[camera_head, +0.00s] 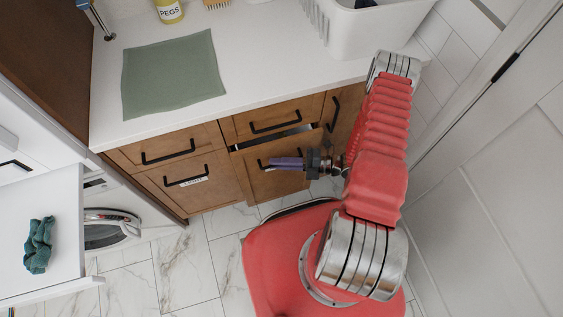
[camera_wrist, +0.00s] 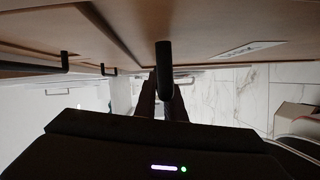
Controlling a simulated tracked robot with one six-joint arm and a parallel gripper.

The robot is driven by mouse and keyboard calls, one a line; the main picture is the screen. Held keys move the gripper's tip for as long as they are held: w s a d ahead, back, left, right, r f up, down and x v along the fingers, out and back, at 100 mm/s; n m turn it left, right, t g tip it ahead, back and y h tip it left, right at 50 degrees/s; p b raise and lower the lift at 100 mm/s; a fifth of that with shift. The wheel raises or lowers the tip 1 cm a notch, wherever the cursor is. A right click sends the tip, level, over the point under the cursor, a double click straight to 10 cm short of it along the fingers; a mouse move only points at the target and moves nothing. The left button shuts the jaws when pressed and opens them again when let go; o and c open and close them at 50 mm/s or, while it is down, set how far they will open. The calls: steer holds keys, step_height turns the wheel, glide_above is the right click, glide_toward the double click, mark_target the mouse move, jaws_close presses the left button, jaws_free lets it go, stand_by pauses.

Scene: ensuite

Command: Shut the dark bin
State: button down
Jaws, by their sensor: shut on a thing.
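The dark bin appears to be the lower wooden pull-out front (camera_head: 262,186) in the middle of the cabinet. It stands a little out, with a dark gap along its top edge. Its black bar handle (camera_wrist: 163,68) runs between the fingers in the wrist view. My gripper (camera_head: 287,163) is at this front and is shut on the handle; it also shows in the wrist view (camera_wrist: 161,100). My gripper hides most of the handle in the head view. A pale label (camera_wrist: 247,50) is on the wooden front in the wrist view, too oblique to read.
Another lower front (camera_head: 199,192) with a label is to the left and looks closed. The countertop above holds a green cloth (camera_head: 172,75), a yellow pegs container (camera_head: 169,11) and a white basket (camera_head: 365,30). A washing machine (camera_head: 107,229) is at left. A wall closes the right.

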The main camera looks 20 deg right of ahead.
steer(key=shift+f, duration=0.15)
steer(key=shift+w, duration=2.2)
steer(key=c, duration=1.8)
jaws_free()
steer(key=shift+c, duration=0.2)
glide_toward(281, 153)
steer(key=shift+v, duration=0.8)
